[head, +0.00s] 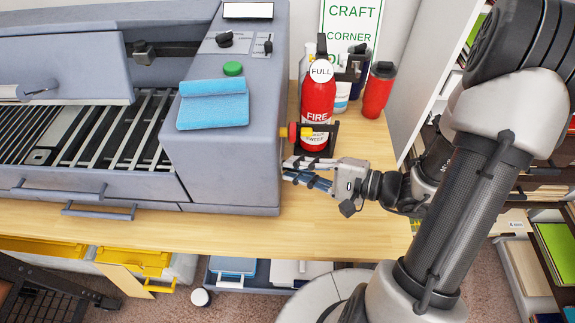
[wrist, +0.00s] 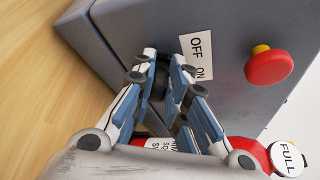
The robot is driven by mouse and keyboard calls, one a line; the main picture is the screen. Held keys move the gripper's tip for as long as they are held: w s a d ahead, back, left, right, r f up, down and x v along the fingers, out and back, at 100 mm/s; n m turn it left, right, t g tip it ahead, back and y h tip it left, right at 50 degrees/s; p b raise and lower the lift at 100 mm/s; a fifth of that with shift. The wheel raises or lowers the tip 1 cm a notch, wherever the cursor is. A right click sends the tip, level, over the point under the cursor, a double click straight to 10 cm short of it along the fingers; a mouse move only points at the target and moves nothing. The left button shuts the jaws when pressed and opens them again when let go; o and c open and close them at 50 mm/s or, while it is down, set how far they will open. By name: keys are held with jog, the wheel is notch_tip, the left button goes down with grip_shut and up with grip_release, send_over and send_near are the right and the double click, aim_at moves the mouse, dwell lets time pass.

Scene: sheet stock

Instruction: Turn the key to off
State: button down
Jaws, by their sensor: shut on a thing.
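My gripper (head: 287,170) is at the right side face of the grey machine (head: 262,150). In the wrist view my gripper (wrist: 164,80) has its fingers closed around a small dark key (wrist: 161,76) on that face. Most of the key is hidden between the fingertips, and I cannot tell which way it points. In the head view the key is hidden. A white label (wrist: 196,50) beside it reads OFF and ON; in the wrist view it lies just right of the fingertips, ON partly nearer the right finger.
A red button with a yellow collar (wrist: 268,67) sticks out of the same face; it also shows in the head view (head: 293,132). A fire extinguisher (head: 318,100) stands close behind my gripper, with a red tumbler (head: 380,92) and bottles nearby. A blue cloth (head: 212,110) lies on the machine.

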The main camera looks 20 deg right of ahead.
jog(key=c, duration=1.5)
grip_release()
jog(key=shift+o, duration=0.2)
jog(key=o, duration=0.5)
jog(key=shift+s+d, duration=0.3)
jog(key=shift+d, duration=0.65)
jog(key=shift+s+d, duration=0.35)
jog(key=shift+d, duration=0.6)
jog(key=shift+s+d, duration=0.3)
jog(key=shift+d, duration=0.65)
jog(key=shift+c, duration=0.2)
